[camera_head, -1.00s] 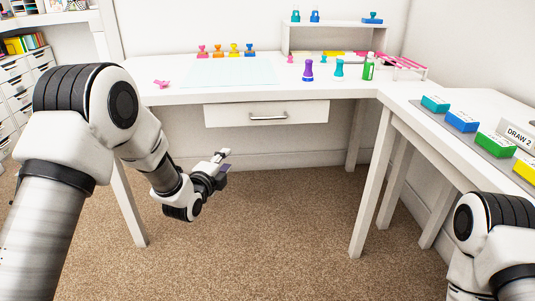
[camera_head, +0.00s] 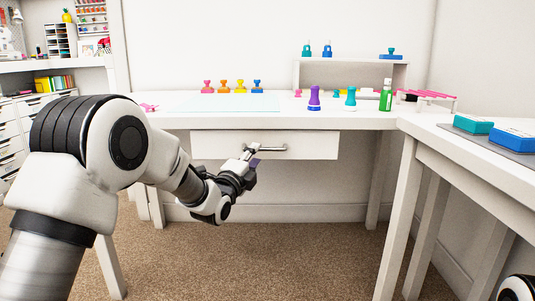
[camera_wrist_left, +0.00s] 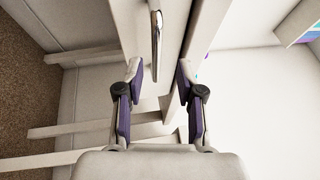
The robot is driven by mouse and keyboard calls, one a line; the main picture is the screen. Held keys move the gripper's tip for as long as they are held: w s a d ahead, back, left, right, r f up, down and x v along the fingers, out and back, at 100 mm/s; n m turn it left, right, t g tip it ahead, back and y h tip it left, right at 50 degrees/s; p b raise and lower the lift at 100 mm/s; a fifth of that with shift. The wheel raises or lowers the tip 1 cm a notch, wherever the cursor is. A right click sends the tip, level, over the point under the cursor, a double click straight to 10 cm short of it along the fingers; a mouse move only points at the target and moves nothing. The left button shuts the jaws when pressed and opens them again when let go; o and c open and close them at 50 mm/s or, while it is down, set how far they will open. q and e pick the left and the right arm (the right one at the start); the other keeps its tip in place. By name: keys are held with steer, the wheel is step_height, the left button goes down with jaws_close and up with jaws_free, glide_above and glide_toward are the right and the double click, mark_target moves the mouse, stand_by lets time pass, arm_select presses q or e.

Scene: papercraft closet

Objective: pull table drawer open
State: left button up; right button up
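The white table drawer (camera_head: 310,146) sits shut under the white table (camera_head: 230,120). Its silver bar handle (camera_head: 275,148) runs level across the front; my left gripper overlaps its left end in the head view. My left gripper (camera_head: 251,157) is at the drawer front, close to the handle. In the left wrist view my left gripper (camera_wrist_left: 160,70) is open and empty, its purple-padded fingers apart. The handle (camera_wrist_left: 157,35) lies just ahead, roughly in line with the gap between them. The drawer front (camera_wrist_left: 130,25) is behind the handle. My right gripper is not in view.
Stamps, a purple bottle (camera_head: 314,99) and a green bottle (camera_head: 386,96) stand on the table. A second white table (camera_head: 450,150) with teal and blue blocks is at the right. The carpet (camera_head: 270,260) before the drawer is clear.

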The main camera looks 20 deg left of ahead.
mark_target(261, 150)
arm_select(q)
steer(key=x, duration=0.1)
steer(key=b+x, duration=0.1)
steer(key=x, duration=0.2)
steer(key=shift+w+d+f, duration=0.15)
steer(key=shift+w+f, duration=0.15)
steer(key=shift+w, duration=0.1)
steer(key=shift+w+r, duration=0.2)
steer(key=shift+w, duration=0.1)
jaws_close()
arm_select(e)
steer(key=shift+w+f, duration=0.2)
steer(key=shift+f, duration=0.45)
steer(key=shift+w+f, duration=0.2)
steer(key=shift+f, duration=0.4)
